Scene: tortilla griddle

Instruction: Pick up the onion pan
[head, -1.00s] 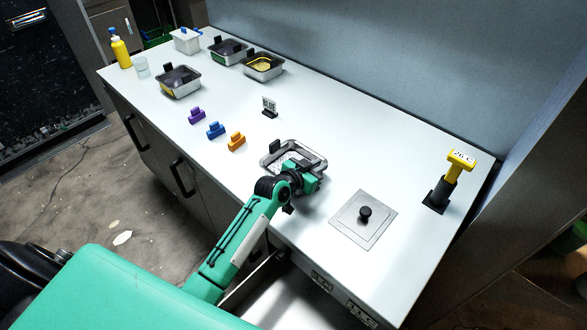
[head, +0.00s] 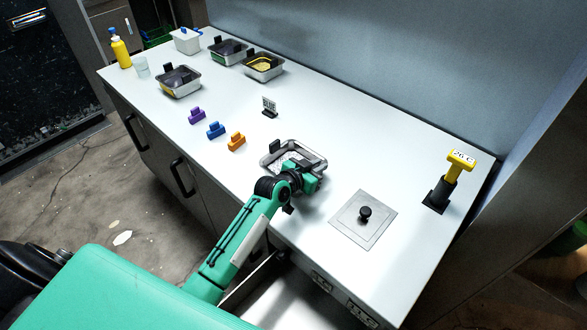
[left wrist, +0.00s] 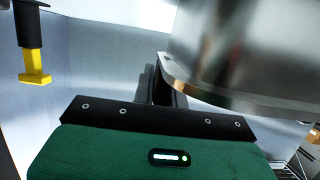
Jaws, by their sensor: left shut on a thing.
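The onion pan (head: 317,157) is a rectangular metal pan with pale, bitty contents, at the middle of the white counter near its front edge. My left gripper (head: 304,178) is shut on its near right side and covers part of that side. In the left wrist view the pan's shiny metal wall (left wrist: 250,60) fills the upper right, close to the fingers (left wrist: 160,90). I cannot tell whether the pan touches the counter. My right gripper is not in view.
A square metal plate with a black knob (head: 363,218) lies to the right. A yellow-topped temperature device (head: 459,162) stands at the far right. Orange (head: 236,142), blue (head: 215,131) and purple (head: 196,116) blocks lie to the left. Several metal pans (head: 262,68) stand farther back.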

